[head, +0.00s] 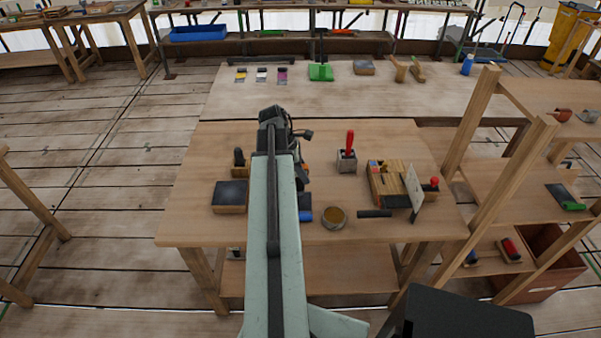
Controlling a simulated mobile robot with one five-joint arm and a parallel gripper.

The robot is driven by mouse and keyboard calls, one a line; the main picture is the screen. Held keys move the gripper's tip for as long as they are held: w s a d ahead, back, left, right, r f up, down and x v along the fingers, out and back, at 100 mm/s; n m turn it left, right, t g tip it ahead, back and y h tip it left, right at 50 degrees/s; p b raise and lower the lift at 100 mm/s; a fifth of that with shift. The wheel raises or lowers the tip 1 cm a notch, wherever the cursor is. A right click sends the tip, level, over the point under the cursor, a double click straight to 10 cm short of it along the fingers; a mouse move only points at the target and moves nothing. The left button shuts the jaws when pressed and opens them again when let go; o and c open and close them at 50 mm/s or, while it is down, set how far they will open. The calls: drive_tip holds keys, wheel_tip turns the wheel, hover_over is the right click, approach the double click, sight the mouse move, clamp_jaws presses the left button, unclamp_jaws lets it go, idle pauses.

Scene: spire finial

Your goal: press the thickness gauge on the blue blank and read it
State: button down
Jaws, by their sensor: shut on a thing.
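My gripper (302,170) is beyond the end of my pale green arm, above the middle of the near workbench (200,175). The arm hides much of it. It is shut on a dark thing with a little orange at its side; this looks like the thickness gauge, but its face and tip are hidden. The blue blank (305,214), dark at its far end and blue at its near end, lies on the bench just right of my arm, partly covered by it. It is nearer to me than the gripper. I cannot tell whether the gauge touches anything.
Right of my gripper stand a grey block with a red handle (347,154), a wooden rack (387,182) and an upright white card (413,188). A round tin (334,217) is near the blank. A dark-topped block (230,196) is left. Wooden shelving (500,165) stands right.

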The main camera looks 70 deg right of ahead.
sight(304, 189)
drive_tip(key=shift+f, duration=0.1)
wheel_tip(304, 189, down, 4)
drive_tip(key=b, duration=0.4)
drive_tip(key=shift+f+b, duration=0.25)
drive_tip(key=shift+b, duration=0.1)
drive_tip(key=c, duration=1)
unclamp_jaws()
drive_tip(key=p+v, duration=0.7)
drive_tip(key=v, duration=0.1)
drive_tip(key=shift+s+r+p, duration=0.1)
drive_tip(key=shift+p, duration=0.2)
drive_tip(key=shift+a, duration=0.1)
